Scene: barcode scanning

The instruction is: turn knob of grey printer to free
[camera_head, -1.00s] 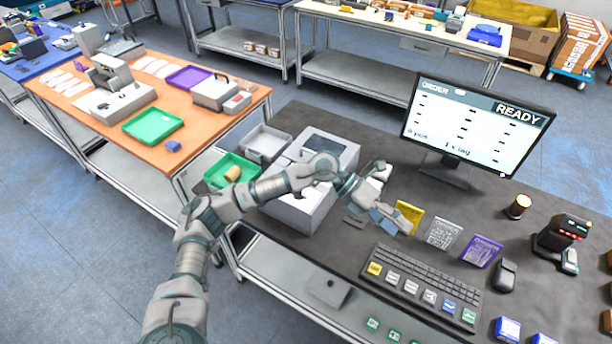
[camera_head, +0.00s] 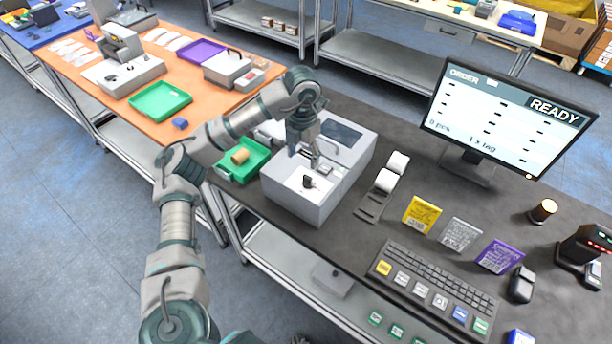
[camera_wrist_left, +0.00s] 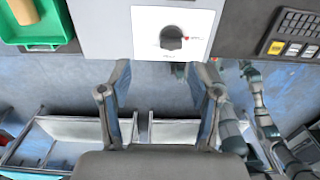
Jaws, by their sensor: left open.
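The grey printer (camera_head: 318,196) stands on the dark bench near the middle of the head view. Its black knob (camera_head: 308,181) sits on a white panel on the printer. In the left wrist view the knob (camera_wrist_left: 171,38) shows on the white panel, with a small red mark to its right; the lettering is too small to read. My left gripper (camera_head: 316,163) is above the printer, close to the knob. In the left wrist view its two fingers (camera_wrist_left: 163,75) are spread apart with nothing between them, and the knob lies beyond the fingertips. My right gripper is not visible.
A green tray (camera_head: 262,150) with a tan roll (camera_head: 240,156) is left of the printer. White label rolls (camera_head: 390,175), coloured cards (camera_head: 459,235), a keyboard (camera_head: 436,280) and a monitor (camera_head: 508,115) are to its right. The bench's front edge runs just before the printer.

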